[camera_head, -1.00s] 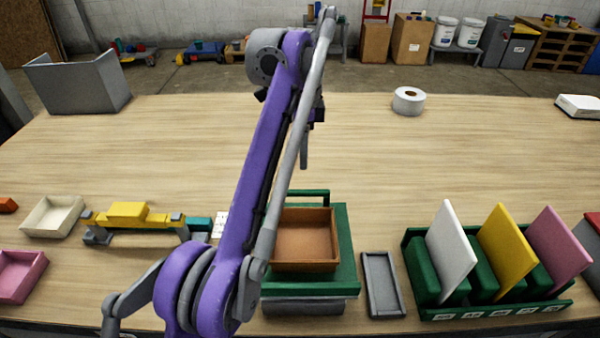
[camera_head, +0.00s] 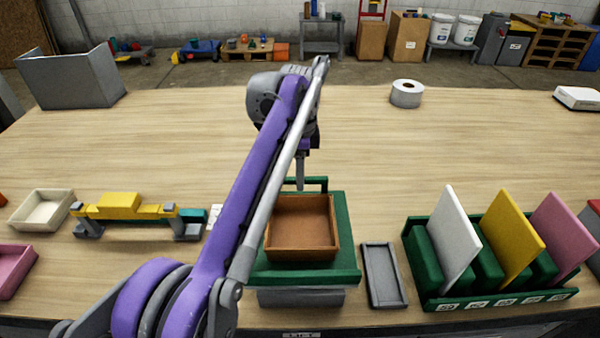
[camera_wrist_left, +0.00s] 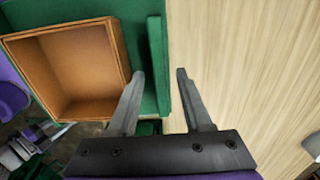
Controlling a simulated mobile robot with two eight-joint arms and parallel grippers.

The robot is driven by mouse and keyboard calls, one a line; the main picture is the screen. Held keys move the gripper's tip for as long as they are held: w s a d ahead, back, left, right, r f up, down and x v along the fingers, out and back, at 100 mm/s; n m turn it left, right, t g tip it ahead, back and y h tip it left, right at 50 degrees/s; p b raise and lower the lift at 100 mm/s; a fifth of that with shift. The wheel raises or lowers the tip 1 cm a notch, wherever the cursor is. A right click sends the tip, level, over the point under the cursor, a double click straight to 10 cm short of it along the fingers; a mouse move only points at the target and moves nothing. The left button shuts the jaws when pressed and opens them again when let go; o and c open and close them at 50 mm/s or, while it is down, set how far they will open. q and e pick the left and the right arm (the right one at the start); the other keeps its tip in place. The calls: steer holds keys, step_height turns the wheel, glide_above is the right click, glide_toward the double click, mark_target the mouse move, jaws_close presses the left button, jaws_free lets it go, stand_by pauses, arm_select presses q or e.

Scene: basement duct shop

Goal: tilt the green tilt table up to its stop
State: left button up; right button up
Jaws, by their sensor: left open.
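The green tilt table (camera_head: 344,240) lies flat on its grey base (camera_head: 300,298), with an open brown tray (camera_head: 302,254) on top. A green bar handle (camera_head: 318,181) runs along its far edge. My left gripper (camera_head: 300,186) points down at this handle. In the left wrist view, the open fingers of my left gripper (camera_wrist_left: 160,74) stand on either side of the green handle (camera_wrist_left: 156,50), with a gap visible to at least the right finger. The brown tray (camera_wrist_left: 75,68) is beside the left finger. My right gripper is not in view.
A narrow grey tray (camera_head: 384,276) lies close to the right of the tilt table, then a green rack (camera_head: 425,300) with upright panels. A yellow and grey fixture (camera_head: 120,207) stands to the left.

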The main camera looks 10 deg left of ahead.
arm_select(q)
jaws_close()
stand_by(1.3)
